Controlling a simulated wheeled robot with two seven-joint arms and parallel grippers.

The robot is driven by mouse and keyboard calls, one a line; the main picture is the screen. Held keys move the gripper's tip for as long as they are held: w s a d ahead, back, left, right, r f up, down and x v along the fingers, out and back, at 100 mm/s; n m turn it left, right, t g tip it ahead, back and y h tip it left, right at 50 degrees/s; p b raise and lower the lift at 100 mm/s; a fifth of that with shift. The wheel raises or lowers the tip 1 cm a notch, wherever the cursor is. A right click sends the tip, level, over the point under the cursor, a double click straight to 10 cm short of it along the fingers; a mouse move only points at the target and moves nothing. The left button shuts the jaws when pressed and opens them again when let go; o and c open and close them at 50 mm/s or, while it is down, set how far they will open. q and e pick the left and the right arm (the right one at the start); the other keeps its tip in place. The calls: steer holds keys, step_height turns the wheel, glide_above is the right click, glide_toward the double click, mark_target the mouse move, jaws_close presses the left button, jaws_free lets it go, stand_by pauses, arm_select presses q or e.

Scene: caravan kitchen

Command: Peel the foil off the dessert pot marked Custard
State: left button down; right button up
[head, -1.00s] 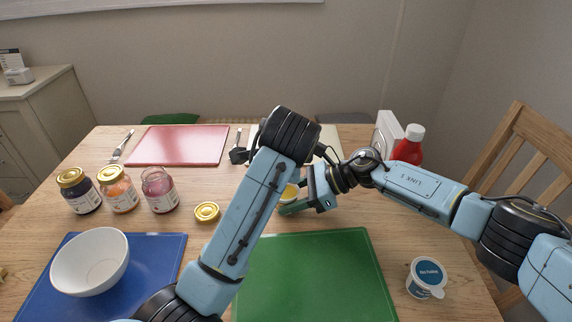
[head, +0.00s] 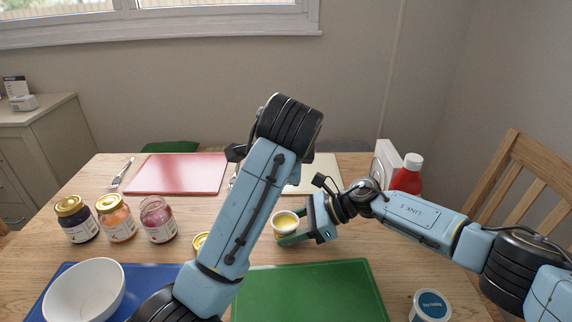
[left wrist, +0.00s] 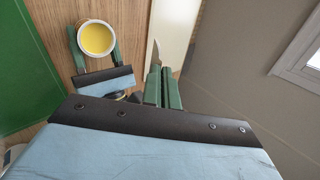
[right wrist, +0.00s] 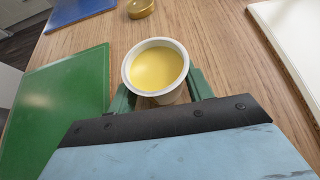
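A small white pot (head: 285,223) is open at the top and shows smooth yellow contents, with no foil on it. It also shows from above in the right wrist view (right wrist: 156,68) and left wrist view (left wrist: 97,38). Its label is not in sight. My right gripper (head: 294,233) has its green fingers on either side of the pot, closed on it.
Another dessert pot (head: 431,305) with a blue lid stands front right. A gold lid (right wrist: 141,8) lies beyond the pot.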

steer(key=o, duration=0.4)
steer(key=shift+o, duration=0.2)
steer(key=v, duration=0.7)
steer(key=shift+d+r, duration=0.1)
steer(key=shift+d, duration=0.15)
steer(key=shift+r, duration=0.1)
